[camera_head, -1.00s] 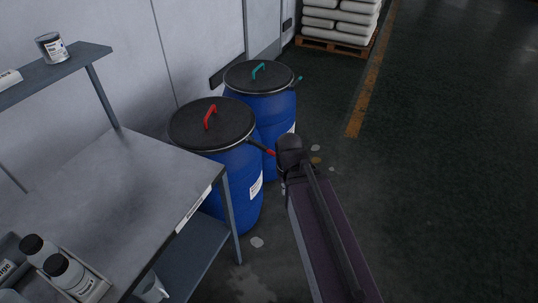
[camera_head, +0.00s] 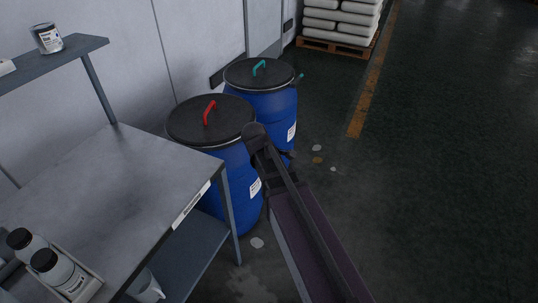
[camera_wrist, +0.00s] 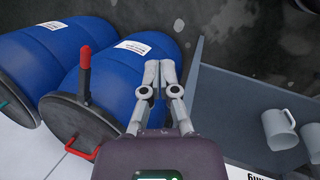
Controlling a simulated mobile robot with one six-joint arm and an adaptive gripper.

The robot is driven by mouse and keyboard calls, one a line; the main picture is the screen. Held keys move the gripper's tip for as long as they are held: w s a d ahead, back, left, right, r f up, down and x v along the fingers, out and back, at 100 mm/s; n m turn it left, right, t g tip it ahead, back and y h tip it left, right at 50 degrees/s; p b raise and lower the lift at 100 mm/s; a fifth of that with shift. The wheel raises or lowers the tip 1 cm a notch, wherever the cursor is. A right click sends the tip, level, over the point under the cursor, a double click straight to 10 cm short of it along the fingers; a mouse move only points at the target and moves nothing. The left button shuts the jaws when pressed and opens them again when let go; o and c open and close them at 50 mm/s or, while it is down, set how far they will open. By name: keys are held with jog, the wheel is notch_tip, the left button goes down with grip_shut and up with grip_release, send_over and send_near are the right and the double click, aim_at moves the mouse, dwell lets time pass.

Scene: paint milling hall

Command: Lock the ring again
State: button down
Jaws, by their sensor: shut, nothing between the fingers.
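The nearer blue drum (camera_head: 236,185) has a black lid (camera_head: 205,122) with a red handle (camera_head: 210,111). In the wrist view its red-tipped ring lever (camera_wrist: 84,75) sticks out from the lid's ring, swung away from the drum's side. In the head view the lever is hidden behind my arm. My gripper (camera_wrist: 160,72) is shut and empty. In the wrist view its fingertips show over the blue drum wall (camera_wrist: 118,70), to the right of the lever and apart from it. Whether they touch the wall cannot be told.
A second blue drum (camera_head: 278,108) with a teal handle (camera_head: 259,67) stands behind, close by. A grey workbench (camera_head: 130,180) is at the left, with mugs (camera_wrist: 278,128) on its lower shelf. A pallet of white sacks (camera_head: 340,20) stands far back. The floor at the right is clear.

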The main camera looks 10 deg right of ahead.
jog(key=w+a+n+t+h+b, duration=0.2)
jog(key=w+a+n, duration=0.4)
jog(key=w+n, duration=0.5)
jog(key=shift+f+n+t+h+b, duration=0.4)
jog(key=shift+f+n+t+b, duration=0.1)
jog(key=shift+n+b, duration=0.4)
jog(key=shift+f, duration=0.15)
jog(key=w+d+r+b+x, duration=0.1)
jog(key=b+x, duration=0.7)
jog(key=x, duration=0.4)
jog(key=shift+w+d, duration=0.25)
jog(key=shift+d, duration=0.15)
jog(key=shift+r, duration=0.1)
